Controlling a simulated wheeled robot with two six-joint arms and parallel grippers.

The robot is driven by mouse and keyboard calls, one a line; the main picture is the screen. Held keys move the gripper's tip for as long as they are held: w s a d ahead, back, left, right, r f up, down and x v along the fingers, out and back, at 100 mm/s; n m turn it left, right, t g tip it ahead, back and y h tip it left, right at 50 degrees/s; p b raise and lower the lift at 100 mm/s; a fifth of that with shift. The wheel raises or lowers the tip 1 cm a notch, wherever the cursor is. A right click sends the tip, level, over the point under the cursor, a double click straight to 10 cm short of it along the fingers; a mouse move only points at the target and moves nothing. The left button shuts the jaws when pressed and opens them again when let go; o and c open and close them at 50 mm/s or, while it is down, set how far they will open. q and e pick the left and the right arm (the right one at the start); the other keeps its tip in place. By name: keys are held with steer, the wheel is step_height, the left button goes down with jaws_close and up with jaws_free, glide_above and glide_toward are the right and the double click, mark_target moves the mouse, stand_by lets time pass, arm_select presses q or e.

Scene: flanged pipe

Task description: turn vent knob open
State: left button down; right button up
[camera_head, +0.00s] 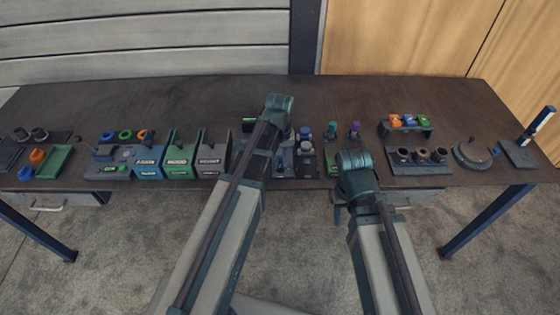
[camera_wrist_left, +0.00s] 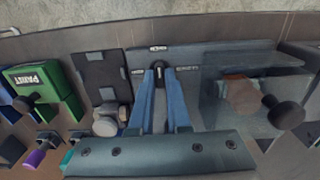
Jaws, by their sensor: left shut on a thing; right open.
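The vent knob (camera_wrist_left: 159,71) is a small dark knob with a pale mark, standing on a grey panel (camera_wrist_left: 220,58) with small labels around it. In the left wrist view my left gripper (camera_wrist_left: 159,76) has its two blue fingers closed on either side of the knob, at its rim. The labels are too small to read surely, and the fingers hide part of the knob. In the head view my left arm covers the knob and the left fingers. My right arm hangs over the table's front edge at the centre right, and its fingers are hidden.
Beside the panel are a dark plate with a grey round part (camera_wrist_left: 105,124), a green box (camera_wrist_left: 45,85) and a dark round knob (camera_wrist_left: 286,112) on a grey part. Along the table (camera_head: 350,100) stand coloured bins (camera_head: 180,155), an orange-topped rack (camera_head: 405,124) and a round lid (camera_head: 472,154).

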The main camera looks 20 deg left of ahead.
mark_target(280, 164)
arm_select(q)
steer(key=c, duration=0.9)
jaws_free()
steer(key=shift+r, duration=0.15)
step_height(280, 164, up, 14)
steer(key=p, duration=1.3)
steer(key=shift+f+p, duration=0.2)
steer(key=shift+p, duration=0.2)
steer(key=s+d+f+m+b, duration=0.1)
steer(key=s+d+m, duration=0.1)
steer(key=s, duration=0.3)
steer(key=s+d+f+m+b, duration=0.1)
steer(key=s+d+m, duration=0.1)
steer(key=s+d, duration=0.2)
steer(key=s+d+f+m+y+b, duration=0.1)
steer(key=s+d+m, duration=0.2)
steer(key=s+d, duration=0.1)
steer(key=shift+s+d+f+b, duration=0.15)
steer(key=shift+s+d, duration=0.05)
steer(key=shift+s, duration=0.25)
steer(key=shift+s+d+f+b, duration=0.1)
steer(key=shift+s+d+b, duration=0.05)
steer(key=shift+s, duration=0.25)
